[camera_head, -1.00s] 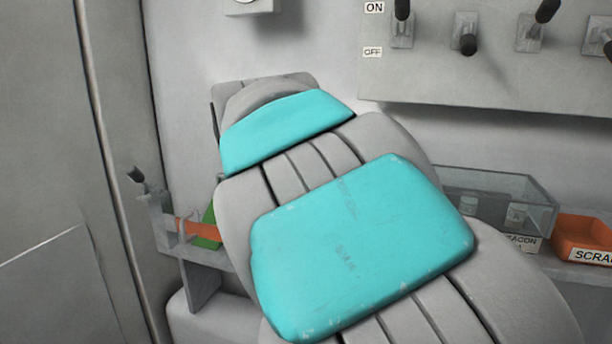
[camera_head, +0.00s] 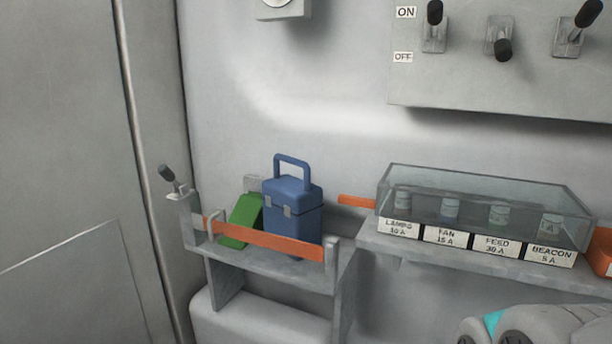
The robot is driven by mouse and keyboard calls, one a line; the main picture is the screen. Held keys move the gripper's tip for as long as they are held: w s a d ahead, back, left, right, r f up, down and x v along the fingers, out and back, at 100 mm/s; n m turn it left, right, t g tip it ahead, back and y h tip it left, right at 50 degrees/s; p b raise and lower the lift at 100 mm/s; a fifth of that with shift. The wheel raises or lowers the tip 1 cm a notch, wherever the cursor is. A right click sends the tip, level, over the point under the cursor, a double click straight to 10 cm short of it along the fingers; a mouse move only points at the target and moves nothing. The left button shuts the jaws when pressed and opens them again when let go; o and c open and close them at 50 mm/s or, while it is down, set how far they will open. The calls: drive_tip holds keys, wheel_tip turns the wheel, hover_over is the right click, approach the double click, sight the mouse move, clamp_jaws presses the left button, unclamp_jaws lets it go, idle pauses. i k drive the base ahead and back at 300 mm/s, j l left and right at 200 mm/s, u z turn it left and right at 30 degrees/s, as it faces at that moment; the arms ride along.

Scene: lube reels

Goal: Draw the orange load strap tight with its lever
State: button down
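The orange load strap (camera_head: 267,242) runs across the front of a small grey shelf, between a left bracket and a right end post (camera_head: 331,257). Its lever (camera_head: 170,176), with a black knob, stands up tilted on the left bracket (camera_head: 188,212). Behind the strap, a blue box with a handle (camera_head: 292,207) stands upright and a green item (camera_head: 241,221) leans beside it. Part of my arm (camera_head: 535,327) shows at the bottom right edge. My gripper's fingers are not seen in the head view.
Right of the strap shelf, a clear-covered fuse box (camera_head: 485,207) sits on a ledge, with an orange bin (camera_head: 601,252) at the far right. A switch panel (camera_head: 505,75) is on the wall above. A door edge (camera_head: 158,170) stands close left of the lever.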

sight(163, 170)
drive_tip(key=l+u, duration=0.15)
drive_tip(key=u, duration=0.3)
drive_tip(key=k+l+u, duration=0.1)
drive_tip(key=u, duration=0.35)
drive_tip(key=k+l+u, duration=0.1)
drive_tip(key=u, duration=0.35)
